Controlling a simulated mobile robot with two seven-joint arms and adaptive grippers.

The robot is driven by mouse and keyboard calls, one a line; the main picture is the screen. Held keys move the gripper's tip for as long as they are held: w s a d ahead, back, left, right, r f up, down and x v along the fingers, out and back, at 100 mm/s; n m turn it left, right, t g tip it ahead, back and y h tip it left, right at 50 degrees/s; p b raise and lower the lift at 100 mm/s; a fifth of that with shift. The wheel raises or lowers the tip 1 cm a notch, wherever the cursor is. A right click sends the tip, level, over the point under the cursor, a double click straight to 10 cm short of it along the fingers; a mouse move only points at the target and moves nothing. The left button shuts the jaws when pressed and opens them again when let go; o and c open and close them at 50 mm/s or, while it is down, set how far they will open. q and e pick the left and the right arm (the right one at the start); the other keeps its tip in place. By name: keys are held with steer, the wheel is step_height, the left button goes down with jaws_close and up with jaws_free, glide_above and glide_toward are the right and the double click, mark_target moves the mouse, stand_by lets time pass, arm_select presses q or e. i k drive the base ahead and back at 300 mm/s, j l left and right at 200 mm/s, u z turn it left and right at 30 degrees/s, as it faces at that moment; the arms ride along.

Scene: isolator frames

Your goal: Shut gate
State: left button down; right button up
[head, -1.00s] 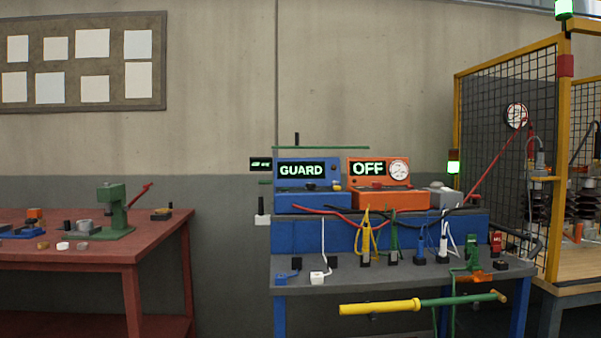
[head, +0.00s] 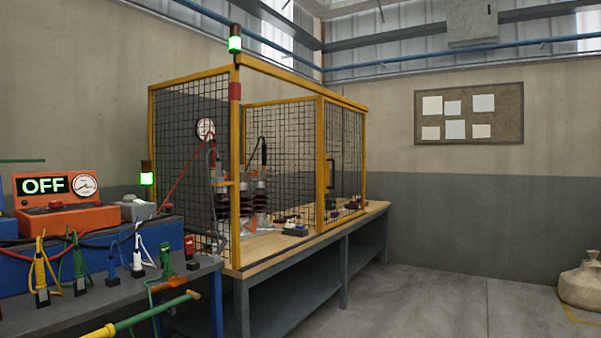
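The gate (head: 342,165) is a mesh panel in a yellow frame at the right part of the front of the mesh cage (head: 238,170). A dark upright handle (head: 330,173) is near the gate's left edge. The front left of the gate, up to the corner post, looks uncovered, with no bottom rail there, so the gate appears open, as if slid to the right. Inside the cage stand dark ribbed insulators (head: 261,200). Neither of my grippers is in view.
The cage stands on a wood-topped bench (head: 262,246). At left, a blue-grey bench (head: 75,312) carries an orange OFF unit (head: 62,203), coloured leads and a yellow-green pole (head: 150,314) jutting forward. Grey floor (head: 440,300) is clear at right; a sack (head: 580,285) lies at the far right.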

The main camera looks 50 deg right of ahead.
mark_target(325, 159)
steer(key=z, duration=2)
steer(key=i+l+z, duration=0.15)
steer(key=i, duration=0.2)
steer(key=i+l+z, duration=0.2)
steer(key=i+z, duration=0.4)
steer(key=i, duration=4.75)
steer(key=j+u, duration=0.05)
steer(key=j, duration=0.1)
